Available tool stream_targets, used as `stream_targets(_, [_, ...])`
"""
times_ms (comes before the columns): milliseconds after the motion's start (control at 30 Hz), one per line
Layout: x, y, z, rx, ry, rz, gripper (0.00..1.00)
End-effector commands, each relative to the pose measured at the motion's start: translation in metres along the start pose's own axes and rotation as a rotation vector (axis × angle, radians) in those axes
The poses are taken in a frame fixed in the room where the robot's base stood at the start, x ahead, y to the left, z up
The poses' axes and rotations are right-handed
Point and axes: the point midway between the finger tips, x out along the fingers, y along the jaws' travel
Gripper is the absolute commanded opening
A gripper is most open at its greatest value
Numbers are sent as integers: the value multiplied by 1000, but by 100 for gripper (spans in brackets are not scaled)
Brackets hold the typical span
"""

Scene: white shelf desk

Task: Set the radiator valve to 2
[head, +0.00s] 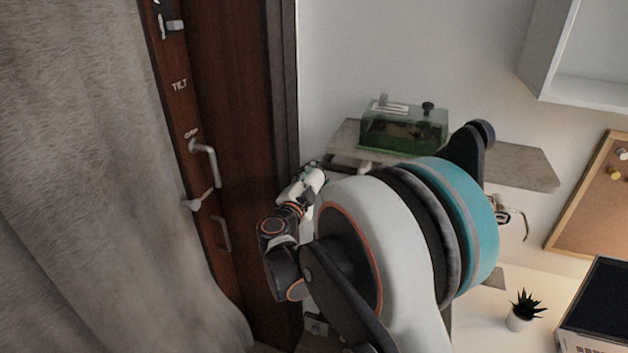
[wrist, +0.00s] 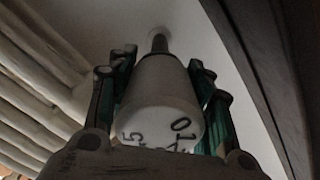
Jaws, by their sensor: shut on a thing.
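The radiator valve (wrist: 165,95) is a white rounded knob with dark digits in the wrist view. A 5 shows at its lower left, and a 0 with other partly hidden marks shows at its lower right. A grey stem (wrist: 159,43) joins its far end to a pale surface. My gripper (wrist: 158,85) has one finger on each side of the knob and is shut on it. I cannot tell which digit is set, as no pointer mark shows. In the head view, my arm hides the valve.
White ribbed bars (wrist: 35,75) run along the left of the wrist view. In the head view, a grey curtain (head: 90,180) and a dark wooden door (head: 230,130) stand left of my arm. A shelf (head: 520,167) with a green glass case (head: 402,128) is close behind it.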

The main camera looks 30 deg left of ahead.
Motion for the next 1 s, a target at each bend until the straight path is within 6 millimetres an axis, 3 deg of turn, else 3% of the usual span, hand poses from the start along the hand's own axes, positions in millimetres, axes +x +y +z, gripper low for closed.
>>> stream_targets(700, [0, 0, 0, 84, 0, 1, 23])
stream_targets(733, [0, 0, 0, 84, 0, 1, 51])
stream_targets(800, [0, 0, 0, 83, 0, 1, 67])
stream_targets(1000, [0, 0, 0, 83, 0, 0, 67])
